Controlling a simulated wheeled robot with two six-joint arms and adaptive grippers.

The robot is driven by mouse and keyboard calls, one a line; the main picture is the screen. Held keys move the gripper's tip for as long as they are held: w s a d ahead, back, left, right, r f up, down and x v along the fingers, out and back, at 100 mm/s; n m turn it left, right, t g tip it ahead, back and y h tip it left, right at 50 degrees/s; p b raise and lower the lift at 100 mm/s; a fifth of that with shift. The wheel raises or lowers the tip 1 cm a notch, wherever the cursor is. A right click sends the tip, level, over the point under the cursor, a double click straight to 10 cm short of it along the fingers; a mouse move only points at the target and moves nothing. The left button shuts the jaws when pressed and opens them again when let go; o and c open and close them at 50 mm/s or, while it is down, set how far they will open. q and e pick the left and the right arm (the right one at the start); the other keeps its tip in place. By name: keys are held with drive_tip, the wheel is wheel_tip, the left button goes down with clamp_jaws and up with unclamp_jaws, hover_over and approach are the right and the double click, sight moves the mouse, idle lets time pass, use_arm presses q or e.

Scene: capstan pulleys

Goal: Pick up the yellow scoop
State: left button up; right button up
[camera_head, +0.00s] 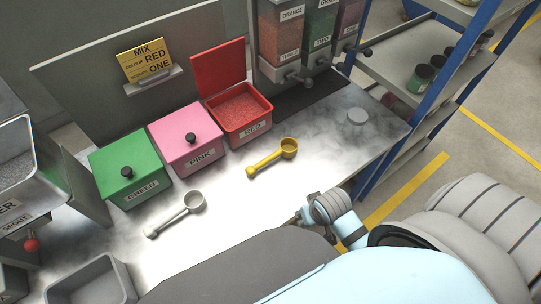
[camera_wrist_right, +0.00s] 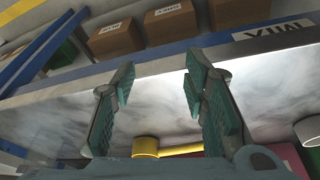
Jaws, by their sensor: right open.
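The yellow scoop (camera_head: 272,158) lies on the metal table in front of the red box, its round cup to the right and its handle to the left. My right gripper (camera_head: 296,219) is nearer the front edge, apart from the scoop. In the right wrist view the gripper (camera_wrist_right: 160,78) is open with nothing between its fingers. The scoop's yellow cup (camera_wrist_right: 146,146) shows low between the fingers there, and its handle runs right, partly hidden by a finger. My left gripper is not in view.
A grey scoop (camera_head: 178,214) lies to the left. Green (camera_head: 132,177), pink (camera_head: 188,140) and open red (camera_head: 240,112) boxes stand behind. A grey tray (camera_head: 92,281) is at front left. Dispensers (camera_head: 290,38) stand at the back.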

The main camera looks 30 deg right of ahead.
sight(271, 157)
drive_tip(key=w+r+m, duration=0.1)
drive_tip(key=w+m, duration=0.1)
drive_tip(key=w, duration=0.1)
drive_tip(key=w+r+m, duration=0.2)
drive_tip(key=w, duration=0.2)
drive_tip(key=w+r+m, duration=0.1)
drive_tip(key=w+m, duration=0.1)
drive_tip(key=w, duration=0.2)
drive_tip(key=shift+w+d+r+m, duration=0.15)
drive_tip(key=shift+d+m, duration=0.05)
drive_tip(key=shift+m, duration=0.2)
drive_tip(key=w+r+m+y, duration=0.1)
drive_tip(key=w+r+m, duration=0.65)
drive_tip(key=w, duration=0.25)
drive_tip(key=shift+g, duration=0.3)
drive_tip(key=f+b, duration=0.1)
drive_tip(key=f, duration=0.3)
drive_tip(key=w+f+b, duration=0.1)
drive_tip(key=f, duration=0.4)
drive_tip(key=w+f+b, duration=0.1)
drive_tip(key=f, duration=0.3)
drive_tip(key=shift+w+a+f, duration=0.15)
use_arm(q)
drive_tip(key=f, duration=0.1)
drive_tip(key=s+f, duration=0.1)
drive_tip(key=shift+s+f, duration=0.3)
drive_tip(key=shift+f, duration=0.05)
use_arm(e)
drive_tip(key=shift+c, duration=0.6)
clamp_jaws()
